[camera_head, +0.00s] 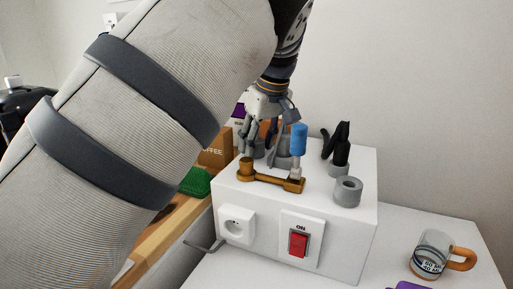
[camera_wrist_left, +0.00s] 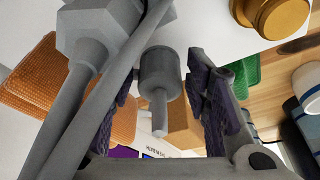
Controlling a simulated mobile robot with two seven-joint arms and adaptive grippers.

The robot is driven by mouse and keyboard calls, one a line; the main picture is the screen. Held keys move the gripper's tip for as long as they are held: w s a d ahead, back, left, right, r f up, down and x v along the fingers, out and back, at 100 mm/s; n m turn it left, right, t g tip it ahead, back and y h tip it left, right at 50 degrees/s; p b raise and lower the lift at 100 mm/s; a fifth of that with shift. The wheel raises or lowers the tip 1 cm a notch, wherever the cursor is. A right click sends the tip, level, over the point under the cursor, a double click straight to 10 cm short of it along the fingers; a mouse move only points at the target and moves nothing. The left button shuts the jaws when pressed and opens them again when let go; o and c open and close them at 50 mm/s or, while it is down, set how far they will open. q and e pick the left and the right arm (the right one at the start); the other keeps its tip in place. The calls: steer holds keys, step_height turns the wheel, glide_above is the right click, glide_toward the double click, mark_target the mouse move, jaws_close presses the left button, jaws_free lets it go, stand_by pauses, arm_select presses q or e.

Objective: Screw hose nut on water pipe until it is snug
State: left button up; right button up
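A brass pipe fitting (camera_head: 272,180) lies along the front of the white box's top, with a raised round end at its left; a round brass end also shows in the left wrist view (camera_wrist_left: 272,14). My left gripper (camera_head: 262,142) points down behind it, partly hidden by my arm. In the left wrist view its purple-padded fingers (camera_wrist_left: 160,88) stand apart. A grey cylinder with a thin stem (camera_wrist_left: 158,72) shows between them; I cannot tell whether they touch it. A grey hexagonal part with a tube (camera_wrist_left: 92,28) is at upper left. I cannot tell which grey part is the hose nut.
The white box (camera_head: 262,228) carries a blue-capped post (camera_head: 299,140), a black upright piece (camera_head: 341,150) and a grey ring (camera_head: 348,191). Its front has a socket (camera_head: 236,225) and red switch (camera_head: 299,243). A mug (camera_head: 432,255) stands right; a green item (camera_head: 196,182) lies left.

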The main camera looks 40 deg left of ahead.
mark_target(259, 141)
arm_select(q)
jaws_close()
steer(key=shift+r, duration=3.55)
arm_select(e)
steer(key=shift+w+r, duration=0.35)
arm_select(q)
steer(key=s+d+n, duration=0.1)
steer(key=s+n, duration=0.1)
steer(key=s+d+n+g, duration=0.1)
steer(key=s+d+n, duration=0.1)
steer(key=s, duration=0.1)
steer(key=s+d+r+n+p, duration=0.1)
steer(key=s, duration=0.2)
steer(key=shift+d+r+n+g, duration=0.1)
steer(key=shift+d+n+g, duration=0.2)
steer(key=shift+d+n, duration=0.1)
arm_select(e)
steer(key=shift+w+r+t, duration=0.4)
steer(key=shift+w+r, duration=0.05)
steer(key=shift+w, duration=0.05)
